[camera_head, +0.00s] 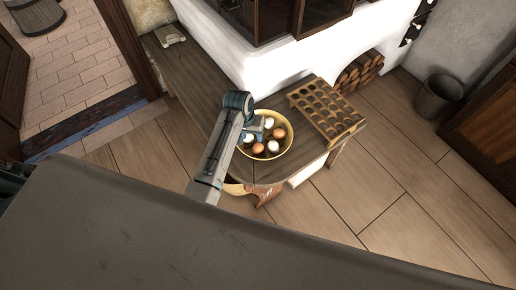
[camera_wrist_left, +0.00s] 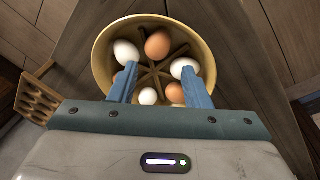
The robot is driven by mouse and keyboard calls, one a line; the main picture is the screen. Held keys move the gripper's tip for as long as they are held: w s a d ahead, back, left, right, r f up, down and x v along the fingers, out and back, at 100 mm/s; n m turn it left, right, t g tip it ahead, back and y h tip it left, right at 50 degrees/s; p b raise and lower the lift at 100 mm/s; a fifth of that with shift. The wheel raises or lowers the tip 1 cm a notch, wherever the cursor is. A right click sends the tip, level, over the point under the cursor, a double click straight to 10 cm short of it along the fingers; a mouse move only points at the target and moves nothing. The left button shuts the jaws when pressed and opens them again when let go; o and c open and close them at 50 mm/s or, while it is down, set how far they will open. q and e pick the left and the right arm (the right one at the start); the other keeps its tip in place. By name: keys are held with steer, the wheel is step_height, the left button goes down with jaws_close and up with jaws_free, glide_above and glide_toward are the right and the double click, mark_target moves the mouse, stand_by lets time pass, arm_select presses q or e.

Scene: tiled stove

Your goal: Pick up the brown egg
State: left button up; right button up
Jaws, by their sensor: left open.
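Brown eggs and white eggs lie in a yellow bowl (camera_head: 290,143) on the wooden bench. One brown egg (camera_head: 278,133) lies toward the right of the bowl and another brown egg (camera_head: 258,148) lies nearer the front. In the left wrist view one brown egg (camera_wrist_left: 158,44) is at the top of the bowl and another brown egg (camera_wrist_left: 175,93) is lower, partly behind a finger. My left gripper (camera_wrist_left: 158,72) is open over the bowl, its fingers apart with no egg held between them. It partly covers the bowl in the head view (camera_head: 256,130). My right gripper is not seen.
White eggs (camera_wrist_left: 126,52) lie beside the brown ones. A wooden tray with round hollows (camera_head: 325,108) stands right of the bowl on the bench (camera_head: 190,82). The white stove (camera_head: 230,55) rises behind. The bench's left part is mostly clear.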

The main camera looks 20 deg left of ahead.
arm_select(q)
glide_above(257, 147)
steer(key=s, duration=0.1)
steer(key=f, duration=0.4)
steer(key=shift+a+f, duration=0.3)
steer(key=shift+a, duration=0.1)
steer(key=shift+w+f, duration=0.1)
steer(key=shift+f, duration=0.4)
steer(key=f, duration=0.4)
steer(key=shift+w+d+f, duration=0.1)
steer(key=shift+w+d, duration=0.3)
steer(key=shift+f, duration=0.2)
steer(key=c, duration=0.3)
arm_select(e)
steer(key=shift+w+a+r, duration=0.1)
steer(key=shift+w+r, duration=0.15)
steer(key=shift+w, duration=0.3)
